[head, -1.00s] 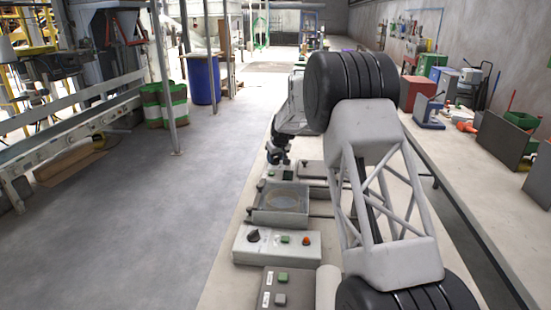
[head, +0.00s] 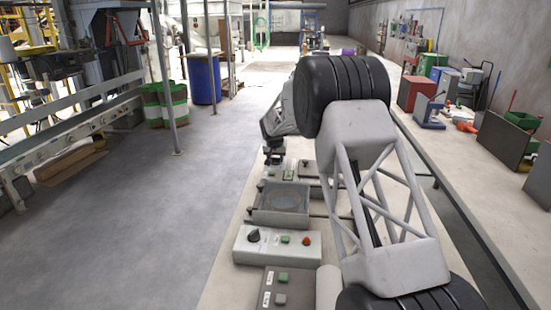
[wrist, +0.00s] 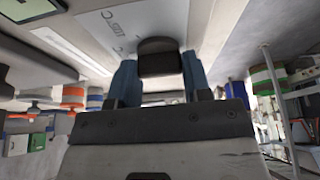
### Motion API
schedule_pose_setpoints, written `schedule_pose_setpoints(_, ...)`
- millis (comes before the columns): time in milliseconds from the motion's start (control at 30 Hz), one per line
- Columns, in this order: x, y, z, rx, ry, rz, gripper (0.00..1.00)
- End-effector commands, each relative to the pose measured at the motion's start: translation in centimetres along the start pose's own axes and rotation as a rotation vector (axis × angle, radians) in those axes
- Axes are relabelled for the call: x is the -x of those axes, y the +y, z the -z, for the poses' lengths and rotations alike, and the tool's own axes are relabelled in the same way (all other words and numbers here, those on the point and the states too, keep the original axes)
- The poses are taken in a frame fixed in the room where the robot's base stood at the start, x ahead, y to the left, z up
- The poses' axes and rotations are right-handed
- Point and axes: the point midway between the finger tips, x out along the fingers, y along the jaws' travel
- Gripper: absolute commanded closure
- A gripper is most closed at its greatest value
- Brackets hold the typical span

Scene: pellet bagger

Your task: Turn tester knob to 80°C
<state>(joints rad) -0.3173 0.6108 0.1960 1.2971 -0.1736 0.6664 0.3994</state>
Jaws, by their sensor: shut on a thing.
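My gripper (wrist: 159,75) shows in the wrist view with its two blue fingers on either side of a dark round knob (wrist: 160,57). It is shut on the knob, which stands on a light grey panel (wrist: 192,22) with printed marks. I cannot read a temperature setting from it. A dark-framed display (wrist: 30,8) shows partly at the upper left. In the head view my gripper (head: 274,160) is small and low, at the far end of the row of devices. The knob is hidden there.
A sealer-like frame (head: 255,217) stands nearer on the table. In front of it is a grey control box (head: 306,253) with a black knob, a green and a red button. A dark box (head: 288,300) is nearest. A long bench (head: 458,180) runs along the right.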

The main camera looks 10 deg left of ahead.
Motion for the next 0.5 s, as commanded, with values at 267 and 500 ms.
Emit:
schedule_pose_setpoints(267, 0.12, -0.04, 0.08, -0.032, 0.001, -0.013, 0.79)
schedule_pose_setpoints(500, 0.11, -0.03, 0.08, -0.033, 0.001, -0.013, 0.79)
